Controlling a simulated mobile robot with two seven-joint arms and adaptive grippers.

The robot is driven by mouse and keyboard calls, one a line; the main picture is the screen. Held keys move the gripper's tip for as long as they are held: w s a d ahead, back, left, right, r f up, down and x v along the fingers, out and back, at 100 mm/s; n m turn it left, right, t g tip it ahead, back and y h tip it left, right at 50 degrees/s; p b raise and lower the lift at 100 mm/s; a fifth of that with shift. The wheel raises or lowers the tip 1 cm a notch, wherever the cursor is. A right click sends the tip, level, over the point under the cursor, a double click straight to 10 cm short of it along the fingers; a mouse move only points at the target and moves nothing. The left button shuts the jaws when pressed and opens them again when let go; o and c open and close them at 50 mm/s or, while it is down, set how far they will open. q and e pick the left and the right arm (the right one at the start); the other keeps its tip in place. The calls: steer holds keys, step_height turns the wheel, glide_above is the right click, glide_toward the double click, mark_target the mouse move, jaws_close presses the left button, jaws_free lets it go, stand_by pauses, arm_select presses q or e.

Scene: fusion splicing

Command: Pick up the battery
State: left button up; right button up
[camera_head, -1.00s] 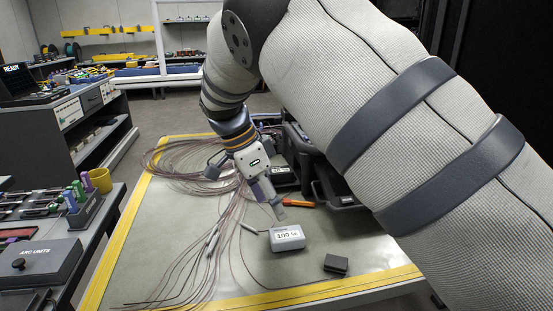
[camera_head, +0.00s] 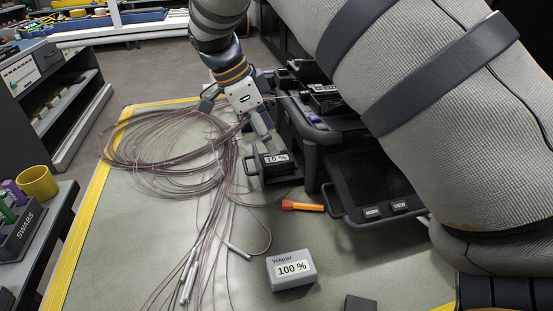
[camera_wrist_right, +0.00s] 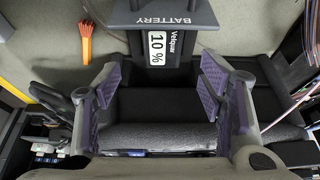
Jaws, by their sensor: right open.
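A grey Velquar battery (camera_head: 291,268) reading 100 % stands on the table mat. Another Velquar battery, reading 10 % (camera_head: 275,159), sits in a dark tray at the front of the black splicer (camera_head: 318,120). In the right wrist view its label (camera_wrist_right: 157,47) shows beside a bar marked BATTERY (camera_wrist_right: 165,17). My right gripper (camera_head: 236,115) is just behind the 10 % battery, over the splicer's left end. Its purple-padded fingers (camera_wrist_right: 158,88) are open, with nothing held between them. My left gripper is not in view.
Brown cables (camera_head: 165,150) lie coiled on the left of the mat, with thin metal-tipped ends in front. An orange tool (camera_head: 303,207) lies beside the splicer. A splicer screen (camera_head: 370,185) is folded out at the right. A dark block (camera_head: 360,303) lies at the front edge.

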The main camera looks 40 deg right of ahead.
mark_target(278, 157)
steer(key=x, duration=0.5)
steer(key=shift+d+f, duration=0.2)
steer(key=shift+f, duration=0.2)
steer(key=shift+w, duration=0.1)
jaws_close()
steer(key=shift+r, duration=0.1)
step_height(278, 157, up, 18)
